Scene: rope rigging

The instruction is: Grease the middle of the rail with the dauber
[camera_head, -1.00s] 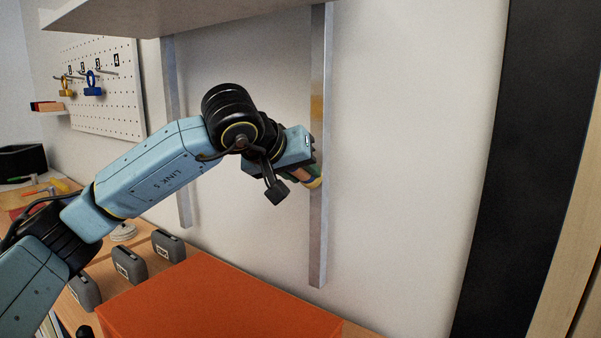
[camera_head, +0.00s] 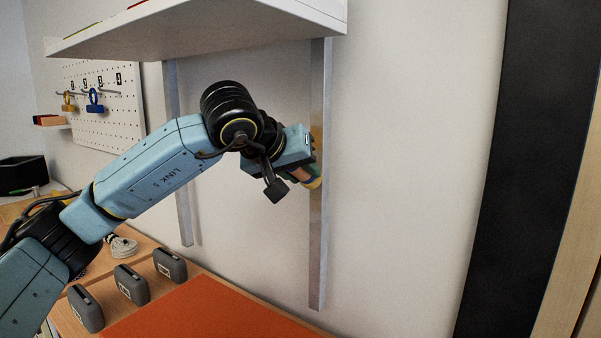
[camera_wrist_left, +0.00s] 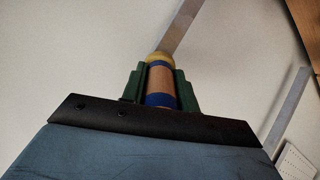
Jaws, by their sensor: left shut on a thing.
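The dauber (camera_wrist_left: 160,84) has a tan and blue handle and a yellow head. My left gripper (camera_head: 312,172) is shut on it; in the left wrist view its green fingers (camera_wrist_left: 159,88) stand on both sides of the handle. The dauber's head overlaps the right-hand metal rail (camera_head: 317,240), a vertical strip running down the wall from the shelf. I cannot tell if it touches. An amber patch (camera_head: 316,133) shows on the rail just above the gripper. The rail also shows behind the dauber in the left wrist view (camera_wrist_left: 181,28). My right gripper is out of view.
A white shelf (camera_head: 215,28) overhangs the rails. A second rail (camera_head: 183,215) stands to the left. Below are an orange-red box (camera_head: 215,312) and several grey cases (camera_head: 131,284). A pegboard (camera_head: 110,120) holds padlocks. The wall right of the rail is clear.

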